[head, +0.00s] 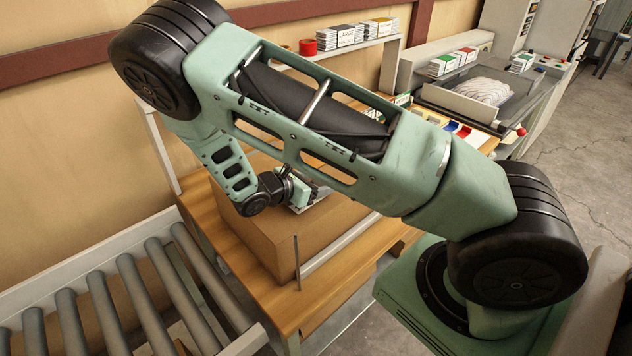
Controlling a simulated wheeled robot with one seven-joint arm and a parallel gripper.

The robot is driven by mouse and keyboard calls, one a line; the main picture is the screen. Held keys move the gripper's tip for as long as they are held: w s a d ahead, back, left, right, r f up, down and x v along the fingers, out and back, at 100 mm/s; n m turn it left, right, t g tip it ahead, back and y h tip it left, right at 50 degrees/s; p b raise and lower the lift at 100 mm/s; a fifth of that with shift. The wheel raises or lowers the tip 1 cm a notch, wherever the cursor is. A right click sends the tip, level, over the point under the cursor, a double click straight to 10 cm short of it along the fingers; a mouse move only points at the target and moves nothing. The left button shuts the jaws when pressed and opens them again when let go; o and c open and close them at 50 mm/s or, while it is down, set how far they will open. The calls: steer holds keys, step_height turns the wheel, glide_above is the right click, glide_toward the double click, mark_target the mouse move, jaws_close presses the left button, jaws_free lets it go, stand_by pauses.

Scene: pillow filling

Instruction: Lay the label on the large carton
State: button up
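A large brown carton (297,238) sits on the wooden table, with much of its top hidden behind my arm. My gripper (306,197) is low over the carton's top, at or very close to it. Its fingers are small and partly hidden, so I cannot see whether they are open or shut. A pale patch shows beside the gripper on the carton top; I cannot tell whether it is the label or part of the gripper.
The wooden table (255,283) has a thin upright post (297,262) at its front. A roller conveyor (105,300) lies at left. Behind are a shelf (372,42) with card stacks and a red roll (307,47), and a grey machine (500,95) holding a white pillow-like item (483,91).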

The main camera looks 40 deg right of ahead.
steer(key=shift+f, duration=0.35)
stand_by(0.7)
steer(key=o, duration=1)
steer(key=shift+r+p, duration=2.55)
steer(key=shift+r, duration=1)
steer(key=shift+f, duration=0.1)
steer(key=s+a+m+y+b, duration=0.1)
steer(key=a, duration=0.1)
steer(key=s+a+m+g+y, duration=0.1)
steer(key=a, duration=0.1)
steer(key=s+a+f+m+y+b, duration=0.1)
steer(key=s+a, duration=0.1)
steer(key=shift+a+b, duration=0.1)
steer(key=shift+b, duration=0.25)
steer(key=s+a+r+m+y+b, duration=0.2)
steer(key=s+a+y, duration=0.1)
steer(key=s+a, duration=0.3)
steer(key=s+a+r+m+y+b, duration=0.3)
steer(key=s+a+y, duration=0.1)
steer(key=s+a, duration=0.3)
steer(key=s+a+r+m+y+b, duration=0.2)
steer(key=s+a+r+y+b, duration=0.1)
steer(key=s+a, duration=0.4)
steer(key=shift+s+a+m+t+y, duration=0.2)
steer(key=shift+a+m+t+y, duration=0.1)
steer(key=shift+a+y, duration=0.2)
